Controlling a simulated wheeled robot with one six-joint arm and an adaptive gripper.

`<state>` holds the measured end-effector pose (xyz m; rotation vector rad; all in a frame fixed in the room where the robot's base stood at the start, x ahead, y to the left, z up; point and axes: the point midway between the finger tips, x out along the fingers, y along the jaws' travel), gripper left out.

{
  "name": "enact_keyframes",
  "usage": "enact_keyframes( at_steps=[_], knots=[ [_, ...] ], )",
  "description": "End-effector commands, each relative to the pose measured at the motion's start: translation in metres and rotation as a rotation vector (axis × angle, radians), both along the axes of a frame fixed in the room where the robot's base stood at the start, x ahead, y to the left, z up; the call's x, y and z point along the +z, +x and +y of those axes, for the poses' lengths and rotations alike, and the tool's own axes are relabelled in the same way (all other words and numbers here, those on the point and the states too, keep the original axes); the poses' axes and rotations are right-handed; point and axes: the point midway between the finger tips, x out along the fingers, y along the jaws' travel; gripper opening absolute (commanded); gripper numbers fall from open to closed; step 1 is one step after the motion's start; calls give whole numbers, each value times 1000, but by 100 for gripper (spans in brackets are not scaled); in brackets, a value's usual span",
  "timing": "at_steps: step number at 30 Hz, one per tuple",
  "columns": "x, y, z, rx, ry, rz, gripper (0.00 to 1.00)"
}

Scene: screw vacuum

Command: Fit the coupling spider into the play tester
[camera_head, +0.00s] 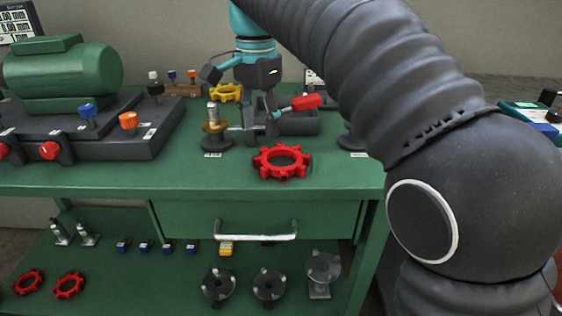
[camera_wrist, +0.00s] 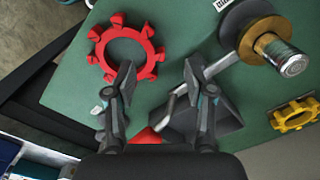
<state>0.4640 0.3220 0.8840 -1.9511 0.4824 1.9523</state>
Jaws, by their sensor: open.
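A red toothed ring, the likely coupling spider (camera_head: 263,161), lies flat near the front edge of the green bench. In the wrist view the red ring (camera_wrist: 103,45) lies left of and beyond the left fingertip, partly overlapped by it. My gripper (camera_head: 261,138) is open and empty over the bench, behind the ring in the head view; its two fingers (camera_wrist: 159,74) are spread apart. A post with a brass collar on a dark round base (camera_head: 214,127) stands left of my gripper, and shows at upper right in the wrist view (camera_wrist: 262,42). I cannot tell which fixture is the play tester.
A yellow toothed ring (camera_head: 226,92) lies farther back. A dark box (camera_head: 298,123) and a red-handled tool (camera_head: 306,102) are close right of my gripper. A green motor (camera_head: 62,72) on a dark base fills the left. The lower shelf holds more red rings (camera_head: 68,286) and flanged parts (camera_head: 219,285).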

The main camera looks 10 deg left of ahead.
Motion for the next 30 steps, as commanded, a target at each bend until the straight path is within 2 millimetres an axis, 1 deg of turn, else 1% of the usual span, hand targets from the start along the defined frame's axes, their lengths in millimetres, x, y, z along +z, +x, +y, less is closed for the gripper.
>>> enact_keyframes(
  at_steps=[4, 9, 13, 17, 23, 24, 26, 27, 29, 30],
  knots=[
    [-10, 0, -2, 0, 0, 0, 54],
    [-34, 0, -7, -1, -1, 0, 54],
    [-48, 0, -7, 0, -1, 0, 54],
    [-54, 0, -6, 0, 0, 0, 54],
    [-53, 0, -6, 0, 1, 0, 54],
    [-53, 0, -6, 0, 1, 0, 44],
    [-53, 0, -6, 0, 1, 0, 29],
    [-53, 0, -6, 0, 1, 0, 19],
    [-53, 0, -6, 0, 1, 0, 4],
    [-53, 0, -6, 0, 1, 0, 0]
  ],
)
